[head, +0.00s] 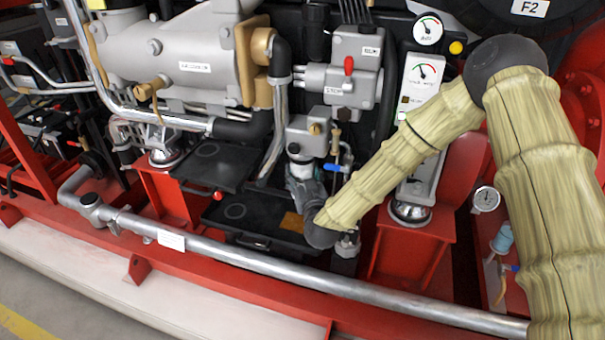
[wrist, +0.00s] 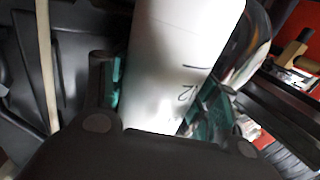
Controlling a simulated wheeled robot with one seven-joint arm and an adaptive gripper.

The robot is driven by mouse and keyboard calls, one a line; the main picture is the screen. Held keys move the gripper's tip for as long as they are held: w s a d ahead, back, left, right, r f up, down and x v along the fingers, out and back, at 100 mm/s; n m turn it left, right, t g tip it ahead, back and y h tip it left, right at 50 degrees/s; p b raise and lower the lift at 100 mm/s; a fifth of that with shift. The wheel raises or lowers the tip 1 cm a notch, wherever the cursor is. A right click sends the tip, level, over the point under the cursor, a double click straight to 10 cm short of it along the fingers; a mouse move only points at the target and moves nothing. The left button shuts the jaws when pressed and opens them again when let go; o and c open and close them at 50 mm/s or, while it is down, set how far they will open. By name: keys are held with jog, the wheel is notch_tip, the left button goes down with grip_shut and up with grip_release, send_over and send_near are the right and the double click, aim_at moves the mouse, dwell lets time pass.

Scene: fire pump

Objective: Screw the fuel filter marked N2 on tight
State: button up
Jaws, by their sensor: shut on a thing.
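The fuel filter marked N2 (wrist: 185,40) is a white cylinder in the wrist view. Part of its dark marking shows on its side, turned at an angle. My gripper (wrist: 160,90) is shut on it, with teal pads against both sides of the cylinder. In the head view my gripper (head: 303,190) is below a grey filter head (head: 308,136), between the engine and the front pipe. Most of the filter is hidden there by my gripper and arm. I cannot tell how closely its top meets the head.
A silver pipe (head: 250,260) runs along the red base frame in front. A black tray (head: 262,222) lies left of my gripper. A small blue-handled valve (head: 335,168) is close on the right. A red pedestal (head: 405,250) stands further right.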

jog(key=shift+s+f+m+h, duration=0.1)
jog(key=shift+m+h, duration=0.7)
jog(key=shift+h, duration=0.5)
jog(key=o, duration=1.6)
